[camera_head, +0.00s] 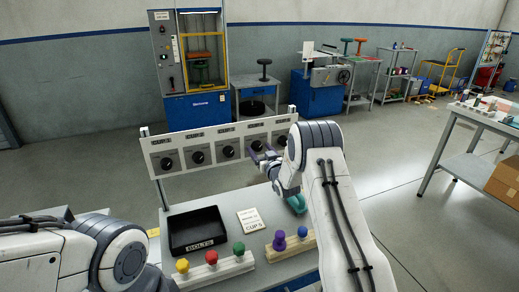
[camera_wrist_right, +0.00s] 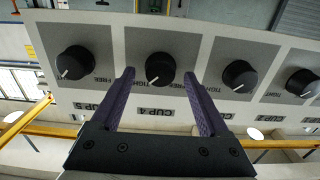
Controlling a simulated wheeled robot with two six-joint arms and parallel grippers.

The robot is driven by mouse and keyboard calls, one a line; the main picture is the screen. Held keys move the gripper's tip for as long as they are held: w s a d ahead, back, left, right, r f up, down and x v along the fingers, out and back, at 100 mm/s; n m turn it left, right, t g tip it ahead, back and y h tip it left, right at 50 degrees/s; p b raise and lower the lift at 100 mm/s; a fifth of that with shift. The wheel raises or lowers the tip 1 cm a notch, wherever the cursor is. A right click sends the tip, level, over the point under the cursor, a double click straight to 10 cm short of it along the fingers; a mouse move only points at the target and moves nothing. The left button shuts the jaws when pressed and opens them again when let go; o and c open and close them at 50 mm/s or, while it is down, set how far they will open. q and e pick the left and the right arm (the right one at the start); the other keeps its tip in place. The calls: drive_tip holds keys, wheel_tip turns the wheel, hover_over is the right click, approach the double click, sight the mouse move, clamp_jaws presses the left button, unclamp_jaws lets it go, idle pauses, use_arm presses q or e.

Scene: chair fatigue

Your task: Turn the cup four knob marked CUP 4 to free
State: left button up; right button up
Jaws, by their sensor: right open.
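The CUP 4 knob (camera_head: 257,146) is a round black dial on the white panel, fourth from the left in the head view. In the right wrist view, the CUP 4 knob (camera_wrist_right: 160,68) has a white pointer mark toward the lower left, on the side of its TIGHT label; FREE is on the other side. My right gripper (camera_head: 264,156) is open in front of the panel. In the wrist view its purple fingers (camera_wrist_right: 160,77) appear on either side of the knob; contact cannot be told. My left arm shows at lower left, its gripper out of view.
Several similar knobs share the panel (camera_head: 207,167); the CUP 5 knob (camera_wrist_right: 75,62) and CUP 3 knob (camera_wrist_right: 240,75) flank this one. Below are a black BOLTS tray (camera_head: 197,240), a CUP 5 card (camera_head: 251,221) and blocks with coloured knobs (camera_head: 214,270).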

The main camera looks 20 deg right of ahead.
drive_tip(key=shift+w, duration=0.15)
drive_tip(key=shift+c, duration=0.3)
clamp_jaws()
drive_tip(key=shift+f+n+b, duration=0.2)
drive_tip(key=shift+n+b, duration=0.4)
drive_tip(key=shift+b, duration=0.4)
drive_tip(key=n+b, duration=0.5)
drive_tip(key=b, duration=0.1)
drive_tip(key=n+b, duration=0.5)
drive_tip(key=b, duration=0.2)
drive_tip(key=n+b, duration=0.5)
drive_tip(key=b, duration=0.1)
drive_tip(key=shift+a+f+b, duration=0.25)
drive_tip(key=shift+b, duration=0.05)
drive_tip(key=shift+r+n+b, duration=0.15)
drive_tip(key=shift+n+b, duration=0.7)
drive_tip(key=shift+n, duration=0.15)
